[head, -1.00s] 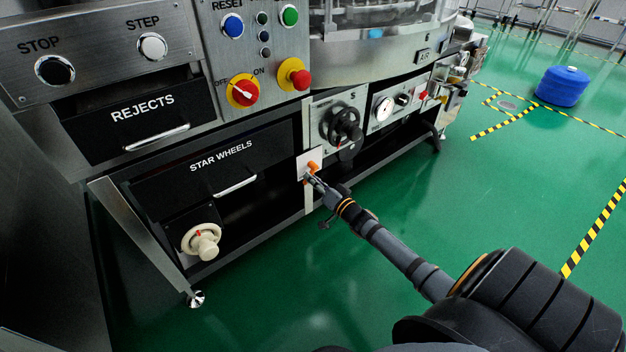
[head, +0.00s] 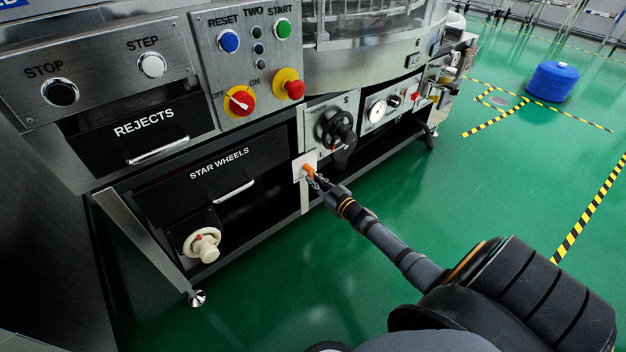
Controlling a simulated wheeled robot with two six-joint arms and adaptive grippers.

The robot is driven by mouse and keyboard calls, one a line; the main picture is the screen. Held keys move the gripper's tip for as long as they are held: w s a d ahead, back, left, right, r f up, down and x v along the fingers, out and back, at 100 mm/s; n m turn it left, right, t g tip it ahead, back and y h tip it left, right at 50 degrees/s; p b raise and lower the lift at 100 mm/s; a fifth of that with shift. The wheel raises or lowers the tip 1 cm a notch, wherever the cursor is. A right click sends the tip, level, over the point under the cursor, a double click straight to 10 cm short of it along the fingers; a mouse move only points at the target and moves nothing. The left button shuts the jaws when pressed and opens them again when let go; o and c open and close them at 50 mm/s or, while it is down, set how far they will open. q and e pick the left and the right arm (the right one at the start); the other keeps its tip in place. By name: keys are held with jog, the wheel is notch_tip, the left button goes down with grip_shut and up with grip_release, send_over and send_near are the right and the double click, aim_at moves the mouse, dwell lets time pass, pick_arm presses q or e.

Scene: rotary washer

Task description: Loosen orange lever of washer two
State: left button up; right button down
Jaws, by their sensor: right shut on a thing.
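The orange lever (head: 308,169) sits on a small pale plate (head: 299,164) on the front of washer two, right of the STAR WHEELS drawer. My right gripper (head: 313,177) is at the lever, its fingers shut on it. The fingers hide part of the lever. My left gripper is out of view.
A black handwheel (head: 337,127) is just above and right of the lever. The STAR WHEELS drawer (head: 215,175) and a cream knob (head: 203,244) are to the left. Green floor (head: 270,300) is clear in front. A blue drum (head: 553,82) stands far right.

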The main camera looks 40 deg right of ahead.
jog(key=n, duration=0.2)
jog(key=d+n, duration=0.1)
jog(key=n, duration=0.1)
jog(key=n+p, duration=0.1)
jog(key=n, duration=0.1)
jog(key=shift+d+r, duration=0.35)
jog(key=shift+n, duration=0.3)
jog(key=c, duration=1.4)
grip_release()
jog(key=shift+o, duration=0.2)
jog(key=s+d, duration=0.1)
jog(key=s, duration=1.1)
jog(key=shift+w+a, duration=0.1)
